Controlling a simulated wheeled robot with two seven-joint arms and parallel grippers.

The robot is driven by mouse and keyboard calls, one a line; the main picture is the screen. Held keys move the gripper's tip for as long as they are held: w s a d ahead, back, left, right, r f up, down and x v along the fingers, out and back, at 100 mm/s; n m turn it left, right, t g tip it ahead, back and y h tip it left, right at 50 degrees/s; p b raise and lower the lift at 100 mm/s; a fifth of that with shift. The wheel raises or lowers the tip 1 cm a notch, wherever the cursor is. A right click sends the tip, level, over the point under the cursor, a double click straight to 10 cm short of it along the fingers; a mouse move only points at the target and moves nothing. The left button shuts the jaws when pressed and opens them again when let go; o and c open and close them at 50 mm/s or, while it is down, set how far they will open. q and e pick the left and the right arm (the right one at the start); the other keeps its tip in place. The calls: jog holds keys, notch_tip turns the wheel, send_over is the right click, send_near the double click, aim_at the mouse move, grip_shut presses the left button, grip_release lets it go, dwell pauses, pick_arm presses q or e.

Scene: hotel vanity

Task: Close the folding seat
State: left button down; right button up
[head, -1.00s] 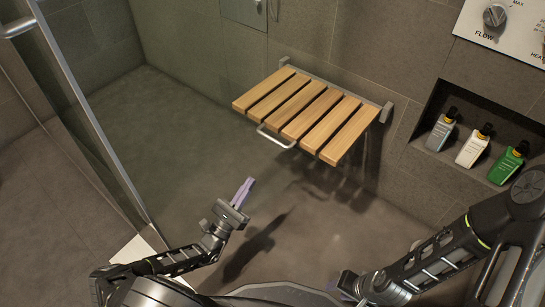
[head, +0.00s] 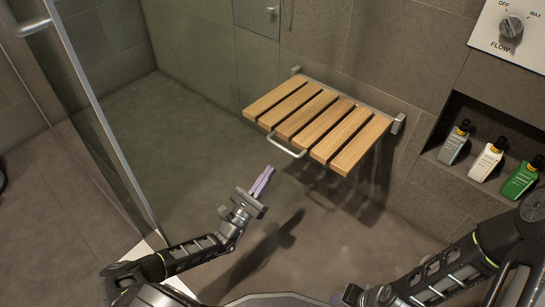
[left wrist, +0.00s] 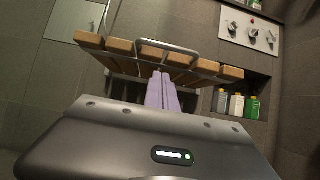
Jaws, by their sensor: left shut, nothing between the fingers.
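The folding seat (head: 320,122) is a slatted wooden seat on the shower wall, folded down and roughly level. A metal loop handle (head: 286,146) sticks out from its front edge. My left gripper (head: 263,180) is in front of and below the seat, apart from the handle, with its lilac fingers together and empty. In the left wrist view the fingers (left wrist: 162,92) point up toward the underside of the seat (left wrist: 160,52), with the handle above them. My right gripper (head: 351,294) shows only partly at the bottom edge, and its fingers are unclear.
A wall niche at the right holds a grey bottle (head: 454,142), a white bottle (head: 487,159) and a green bottle (head: 521,177). A glass door with a metal frame (head: 95,125) stands at the left. The floor below the seat is clear.

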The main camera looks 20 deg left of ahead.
pick_arm(q)
notch_tip(320, 180, up, 5)
jog(key=w+d, duration=0.1)
jog(key=w, duration=0.1)
jog(key=shift+w+r+b, duration=0.2)
jog(key=shift+w+b, duration=0.2)
jog(key=shift+b, duration=0.05)
